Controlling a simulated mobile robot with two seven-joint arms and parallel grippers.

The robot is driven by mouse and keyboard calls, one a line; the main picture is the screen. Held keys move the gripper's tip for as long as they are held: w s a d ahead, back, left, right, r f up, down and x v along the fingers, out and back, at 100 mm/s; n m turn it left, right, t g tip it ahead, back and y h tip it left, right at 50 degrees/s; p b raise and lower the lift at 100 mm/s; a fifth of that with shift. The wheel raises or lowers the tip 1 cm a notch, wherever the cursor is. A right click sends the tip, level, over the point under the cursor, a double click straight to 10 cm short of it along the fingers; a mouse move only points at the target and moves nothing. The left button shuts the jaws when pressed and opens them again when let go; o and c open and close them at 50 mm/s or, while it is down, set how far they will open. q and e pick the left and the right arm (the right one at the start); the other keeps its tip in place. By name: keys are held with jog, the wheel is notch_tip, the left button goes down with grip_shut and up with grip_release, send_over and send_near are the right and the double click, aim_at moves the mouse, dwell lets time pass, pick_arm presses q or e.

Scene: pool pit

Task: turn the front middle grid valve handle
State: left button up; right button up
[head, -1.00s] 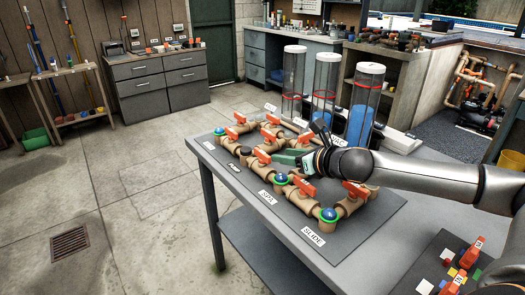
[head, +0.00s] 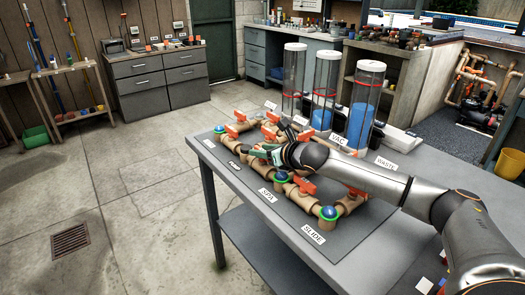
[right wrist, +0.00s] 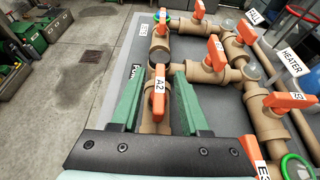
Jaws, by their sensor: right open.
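The grid of tan pipes with orange valve handles lies on the dark board (head: 300,212) on the grey table. In the right wrist view an orange handle marked A2 (right wrist: 159,92) stands between the two green fingers of my right gripper (right wrist: 157,78), with a gap visible on each side. The gripper is open and points along the front pipe run. In the head view my right gripper (head: 262,151) is over the front middle of the grid and mostly hides that handle. My left gripper is not in view.
Neighbouring orange handles (right wrist: 215,52) stand close by on the right in the wrist view. Three clear cylinders (head: 326,85) stand behind the grid. A blue cap with a green ring (head: 328,212) sits at the near corner. The floor left of the table is clear.

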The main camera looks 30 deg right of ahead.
jog(key=shift+c, duration=0.2)
grip_shut()
dwell(0.4)
